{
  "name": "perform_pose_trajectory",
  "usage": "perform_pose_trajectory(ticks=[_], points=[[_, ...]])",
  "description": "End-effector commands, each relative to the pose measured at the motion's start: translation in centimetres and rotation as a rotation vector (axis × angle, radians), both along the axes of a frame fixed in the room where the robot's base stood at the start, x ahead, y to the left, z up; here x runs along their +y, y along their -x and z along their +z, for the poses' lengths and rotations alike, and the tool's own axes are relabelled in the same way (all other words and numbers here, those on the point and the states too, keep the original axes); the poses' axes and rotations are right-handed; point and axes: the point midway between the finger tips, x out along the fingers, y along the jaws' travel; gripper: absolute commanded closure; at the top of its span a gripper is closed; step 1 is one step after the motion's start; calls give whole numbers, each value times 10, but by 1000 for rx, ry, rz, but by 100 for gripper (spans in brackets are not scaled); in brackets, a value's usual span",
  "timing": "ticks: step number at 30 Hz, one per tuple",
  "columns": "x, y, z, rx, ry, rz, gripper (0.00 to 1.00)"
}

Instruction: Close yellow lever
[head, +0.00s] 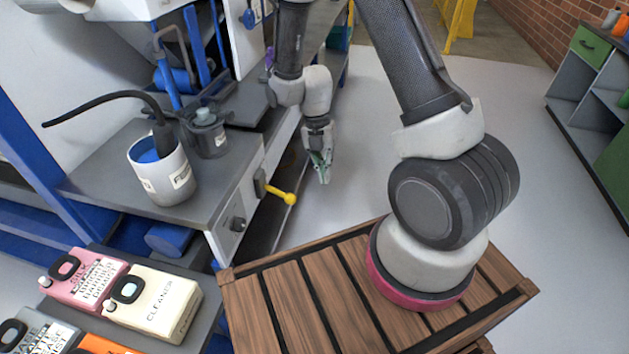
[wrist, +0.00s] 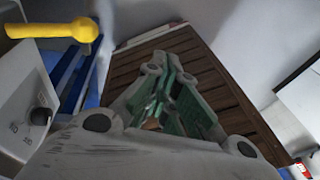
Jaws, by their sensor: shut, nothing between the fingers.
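The yellow lever (head: 281,194) sticks out sideways from the front panel of the grey-topped machine table, with its round knob pointing right in the head view. In the wrist view the yellow lever (wrist: 55,31) is at the top left, with its knob toward the right. My gripper (head: 322,172) hangs with its fingers down, beyond and to the right of the lever, clear of it. In the wrist view my gripper (wrist: 172,75) has its green-padded fingers shut and empty, to the right of the lever.
A white pot (head: 163,173) with a black cable stands on the machine top (head: 92,178). The floor right of my gripper is open.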

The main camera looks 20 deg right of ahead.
Motion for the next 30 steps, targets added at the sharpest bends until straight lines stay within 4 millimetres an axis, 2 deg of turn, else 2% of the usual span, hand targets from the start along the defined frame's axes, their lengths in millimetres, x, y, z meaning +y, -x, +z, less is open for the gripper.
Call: perform_pose_trajectory(ticks=[6,24,28,30], points=[[-14,5,18,-1,0,-2,100],[-16,5,19,0,2,-8,100],[-16,7,20,2,37,-126,100],[-17,12,21,13,85,-275,100]])
